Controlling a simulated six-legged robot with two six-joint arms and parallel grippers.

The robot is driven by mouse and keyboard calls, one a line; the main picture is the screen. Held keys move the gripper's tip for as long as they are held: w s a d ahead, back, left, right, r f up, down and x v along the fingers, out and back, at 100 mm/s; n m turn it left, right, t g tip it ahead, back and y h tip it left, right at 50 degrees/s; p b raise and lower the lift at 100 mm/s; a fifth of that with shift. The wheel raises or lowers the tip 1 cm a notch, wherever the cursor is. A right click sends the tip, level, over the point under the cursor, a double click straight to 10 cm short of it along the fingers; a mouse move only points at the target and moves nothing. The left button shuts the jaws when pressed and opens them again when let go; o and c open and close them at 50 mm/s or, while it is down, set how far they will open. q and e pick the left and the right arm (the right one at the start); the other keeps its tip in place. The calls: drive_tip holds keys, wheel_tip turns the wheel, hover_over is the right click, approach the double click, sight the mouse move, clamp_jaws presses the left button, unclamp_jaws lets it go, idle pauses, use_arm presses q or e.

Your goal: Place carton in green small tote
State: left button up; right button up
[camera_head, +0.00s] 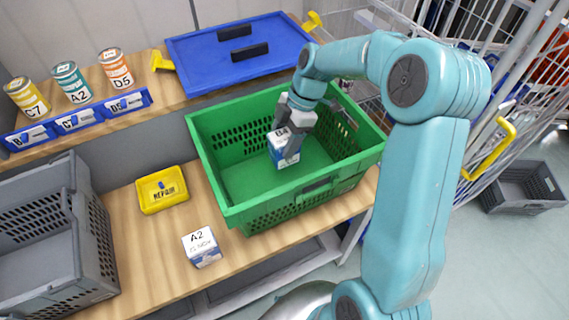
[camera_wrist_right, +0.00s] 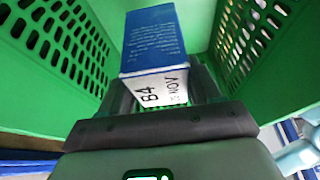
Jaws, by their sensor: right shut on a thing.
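The green tote (camera_head: 235,215) stands on the wooden shelf, and its perforated walls fill the sides of the right wrist view (camera_wrist_right: 50,45). My right gripper (camera_head: 290,145) reaches down into it and is shut on a white and blue carton marked B4 (camera_head: 278,150). The carton is inside the tote walls; I cannot tell whether it touches the floor. In the right wrist view the B4 carton (camera_wrist_right: 152,45) sits between the fingers. A second carton, marked A2 (camera_head: 202,246), stands on the shelf in front of the tote. My left gripper is not in view.
A grey crate (camera_head: 88,215) stands at the left. A small yellow bin (camera_head: 162,190) sits between it and the tote. Several cans, including an orange D5 can (camera_head: 116,68), and a blue tray (camera_head: 190,55) are on the upper shelf. Wire cage carts (camera_head: 500,60) stand right.

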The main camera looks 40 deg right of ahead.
sight(285, 162)
drive_tip(key=f, duration=0.8)
drive_tip(key=shift+s+a+f, duration=0.1)
drive_tip(key=shift+s+f, duration=0.1)
drive_tip(key=shift+f, duration=0.2)
drive_tip(key=shift+w+f, duration=0.15)
drive_tip(key=shift+f, duration=0.15)
drive_tip(key=shift+f, duration=0.1)
drive_tip(key=o, duration=1.2)
drive_tip(key=shift+o, duration=0.2)
